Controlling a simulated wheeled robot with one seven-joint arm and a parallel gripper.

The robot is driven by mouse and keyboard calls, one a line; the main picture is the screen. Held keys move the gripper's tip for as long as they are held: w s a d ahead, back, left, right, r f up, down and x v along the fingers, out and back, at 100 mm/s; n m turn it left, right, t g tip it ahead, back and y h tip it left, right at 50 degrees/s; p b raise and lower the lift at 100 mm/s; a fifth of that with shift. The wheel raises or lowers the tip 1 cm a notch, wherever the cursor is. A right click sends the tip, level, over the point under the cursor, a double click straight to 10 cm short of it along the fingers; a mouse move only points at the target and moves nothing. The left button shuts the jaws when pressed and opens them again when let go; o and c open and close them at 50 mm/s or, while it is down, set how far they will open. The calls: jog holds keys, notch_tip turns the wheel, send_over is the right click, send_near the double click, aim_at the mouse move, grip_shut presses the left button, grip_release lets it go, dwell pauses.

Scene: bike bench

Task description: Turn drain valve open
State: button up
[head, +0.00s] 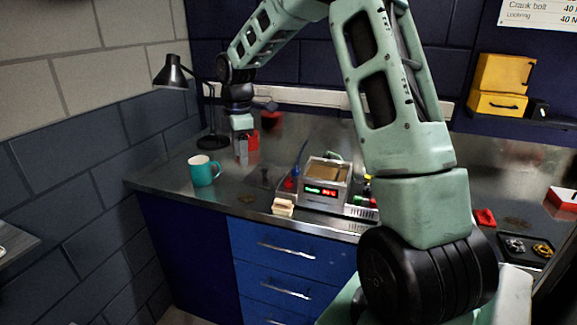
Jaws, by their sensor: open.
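A grey box-shaped machine (325,196) with an open tan top and a lit green and red display stands on the steel bench. A small red part (288,184) with a blue part (295,170) above it is at its left side; this may be the drain valve, but it is too small to tell how it is turned. My gripper (243,155) points down over the bench, left of the machine and apart from it. It is open, with its fingers small and hard to make out against a red object (253,142) behind.
A teal mug (203,171) stands left of my gripper. A black lamp (174,75) is at the back left. A pale stacked block (283,207) sits at the bench's front edge before the machine. A black tray (525,247) lies at right. My arm hides the bench middle-right.

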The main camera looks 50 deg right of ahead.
jog(key=r+p, duration=0.1)
jog(key=p, duration=0.1)
send_over(289, 178)
jog(key=n, duration=0.1)
notch_tip(289, 178, down, 17)
jog(key=p, duration=0.4)
jog(key=shift+p, duration=0.3)
jog(key=c, duration=1)
